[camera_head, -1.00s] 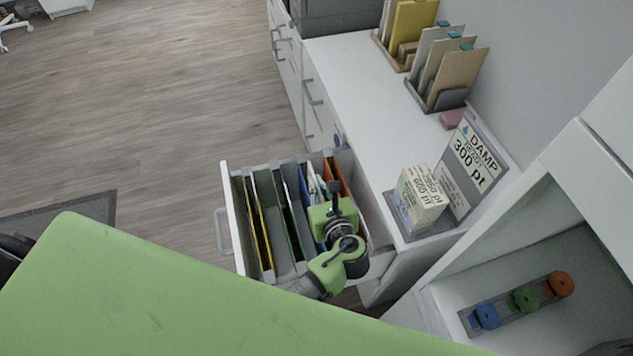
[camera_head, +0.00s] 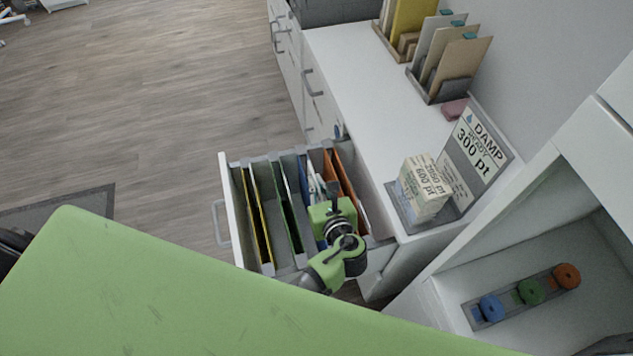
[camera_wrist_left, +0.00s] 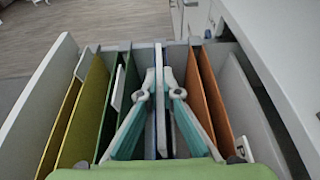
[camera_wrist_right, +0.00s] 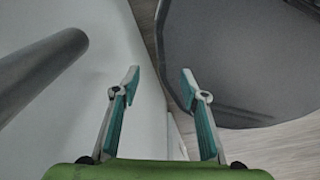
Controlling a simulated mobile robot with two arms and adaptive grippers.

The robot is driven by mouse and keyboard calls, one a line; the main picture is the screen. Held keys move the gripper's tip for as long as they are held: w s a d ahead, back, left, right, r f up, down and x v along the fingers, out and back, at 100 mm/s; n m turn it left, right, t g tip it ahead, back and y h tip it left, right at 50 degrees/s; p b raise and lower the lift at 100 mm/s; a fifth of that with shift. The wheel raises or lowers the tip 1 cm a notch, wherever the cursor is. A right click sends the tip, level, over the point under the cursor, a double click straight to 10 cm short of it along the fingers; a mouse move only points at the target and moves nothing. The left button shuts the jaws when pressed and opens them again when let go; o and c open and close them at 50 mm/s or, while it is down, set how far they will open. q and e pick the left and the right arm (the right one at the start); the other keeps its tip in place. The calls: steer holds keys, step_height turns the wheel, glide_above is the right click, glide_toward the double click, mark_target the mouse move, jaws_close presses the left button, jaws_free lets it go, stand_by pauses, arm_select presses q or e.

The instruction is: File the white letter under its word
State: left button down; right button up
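The open white drawer (camera_head: 226,183) holds upright folders: yellow (camera_head: 257,217), green (camera_head: 288,212), blue (camera_head: 304,182) and orange (camera_head: 347,178). My left gripper (camera_wrist_left: 159,88) is down in the drawer between the green and orange folders. Its teal-padded fingers are drawn in on both sides of a thin, upright white sheet, seen edge-on, which looks like the white letter (camera_wrist_left: 160,110). No writing on it can be read. The arm hides the fingertips in the head view. My right gripper (camera_wrist_right: 160,78) is open and empty, with a gap between its fingertips.
A stand with a DAMP 300 pt sign (camera_head: 476,150) and a printed block (camera_head: 423,188) stand on the white desktop. Folder racks (camera_head: 437,88) are behind. Blue, green (camera_head: 531,291) and orange knobs sit on a shelf strip at right. A green surface (camera_head: 180,290) fills the foreground.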

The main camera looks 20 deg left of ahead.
arm_select(q)
steer(key=c, duration=2.2)
jaws_free()
steer(key=v, duration=1.2)
steer(key=shift+d, duration=0.1)
